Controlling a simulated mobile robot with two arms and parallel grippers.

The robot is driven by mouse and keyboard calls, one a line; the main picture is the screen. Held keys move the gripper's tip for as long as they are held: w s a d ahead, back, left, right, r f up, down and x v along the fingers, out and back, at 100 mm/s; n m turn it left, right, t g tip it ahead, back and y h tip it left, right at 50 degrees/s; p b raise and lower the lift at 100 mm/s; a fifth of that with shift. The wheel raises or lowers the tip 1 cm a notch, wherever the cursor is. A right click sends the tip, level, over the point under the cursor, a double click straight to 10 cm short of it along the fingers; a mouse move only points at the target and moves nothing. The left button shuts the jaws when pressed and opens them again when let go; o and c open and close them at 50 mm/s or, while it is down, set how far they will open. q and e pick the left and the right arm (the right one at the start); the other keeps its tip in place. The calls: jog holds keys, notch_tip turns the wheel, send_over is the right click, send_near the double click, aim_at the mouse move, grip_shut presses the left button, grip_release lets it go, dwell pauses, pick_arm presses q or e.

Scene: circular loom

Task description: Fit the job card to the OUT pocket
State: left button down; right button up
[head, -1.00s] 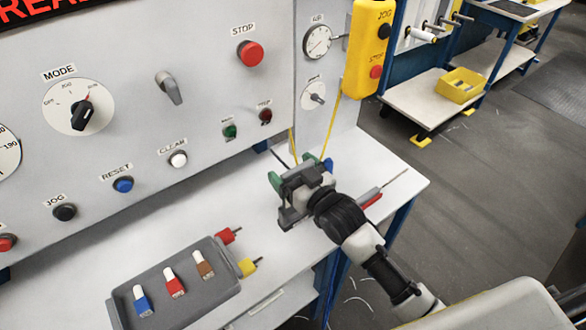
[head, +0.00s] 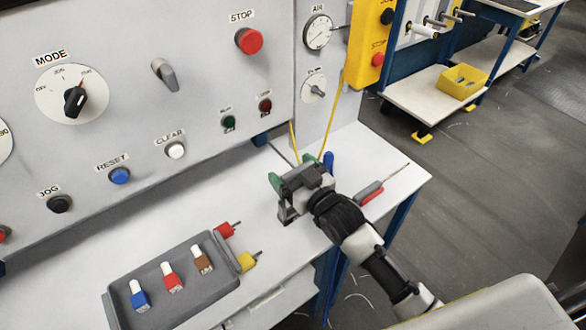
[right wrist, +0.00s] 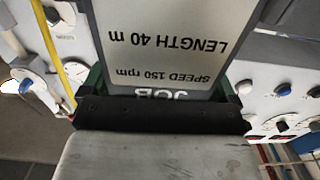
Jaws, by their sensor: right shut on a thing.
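The job card (right wrist: 165,48) fills the upper middle of the right wrist view. It is grey-white and upside down there, with "JOB", "SPEED 150 rpm" and "LENGTH 40 m" printed on it. My right gripper (head: 293,192) is shut on the card, its dark finger bar (right wrist: 160,116) across the card's "JOB" end. Green parts show at both sides of the finger. In the head view the gripper is over the right part of the white bench, and its body hides most of the card. I cannot make out the OUT pocket in either view. My left gripper is not in view.
A grey tray (head: 190,296) with blue, red and brown pieces lies on the bench (head: 235,200). Red (head: 225,230) and yellow (head: 246,261) plugs lie beside it. A red-handled tool (head: 370,193) lies right of my gripper. The control panel (head: 205,80) rises behind.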

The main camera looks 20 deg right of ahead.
jog(key=shift+f+b, duration=0.4)
jog(key=shift+f, duration=0.35)
jog(key=o, duration=0.6)
jog(key=shift+f, duration=0.1)
jog(key=shift+o, duration=0.7)
jog(key=shift+s, duration=0.15)
jog(key=b+v, duration=0.2)
jog(key=v, duration=0.8)
jog(key=shift+s, duration=0.25)
jog(key=shift+d, duration=0.15)
